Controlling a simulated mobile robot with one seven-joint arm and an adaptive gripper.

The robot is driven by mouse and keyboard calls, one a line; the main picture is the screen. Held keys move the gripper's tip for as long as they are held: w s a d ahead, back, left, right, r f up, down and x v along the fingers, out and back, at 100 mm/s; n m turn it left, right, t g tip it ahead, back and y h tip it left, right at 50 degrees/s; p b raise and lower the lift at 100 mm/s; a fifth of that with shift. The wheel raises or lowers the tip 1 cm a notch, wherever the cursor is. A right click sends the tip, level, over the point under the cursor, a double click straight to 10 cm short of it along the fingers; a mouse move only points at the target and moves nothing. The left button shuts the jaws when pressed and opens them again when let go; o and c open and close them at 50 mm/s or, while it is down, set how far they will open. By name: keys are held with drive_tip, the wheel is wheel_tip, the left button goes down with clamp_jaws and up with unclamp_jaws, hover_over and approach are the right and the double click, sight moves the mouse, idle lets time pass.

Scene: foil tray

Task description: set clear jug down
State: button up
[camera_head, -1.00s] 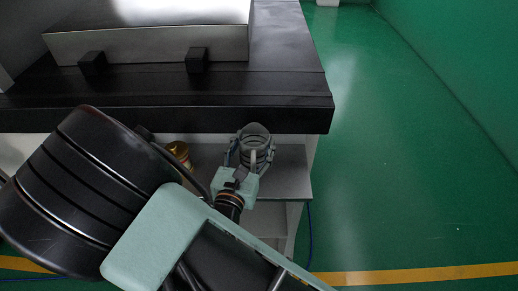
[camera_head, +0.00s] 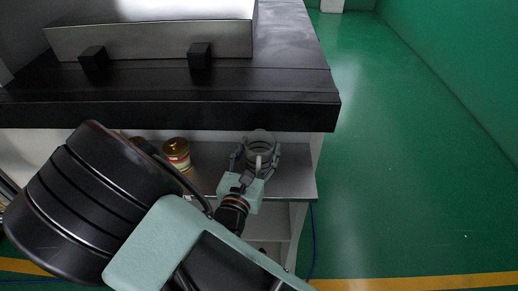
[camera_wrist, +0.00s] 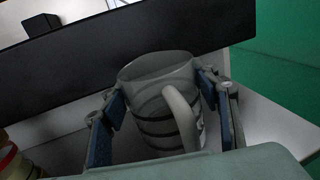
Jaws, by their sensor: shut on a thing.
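The clear jug (camera_head: 261,144) is a see-through vessel with a handle, upright at the right part of the grey shelf (camera_head: 293,172) under the black counter. My gripper (camera_head: 257,160) is shut on the jug, with one finger on each side of it. In the wrist view the jug (camera_wrist: 158,75) sits between the two blue-padded fingers (camera_wrist: 165,108), and its pale handle faces the camera. Its base is partly hidden, so I cannot tell whether it touches the shelf.
A jar with a gold lid (camera_head: 177,153) stands on the shelf left of the jug, and another gold lid shows partly behind my arm. The thick black counter edge (camera_head: 170,115) overhangs the shelf. Open green floor (camera_head: 410,180) lies to the right.

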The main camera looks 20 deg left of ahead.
drive_tip(key=o, duration=1.2)
drive_tip(key=shift+r, duration=0.15)
drive_tip(key=s+b, duration=0.1)
drive_tip(key=s, duration=1.1)
drive_tip(key=shift+a, duration=0.1)
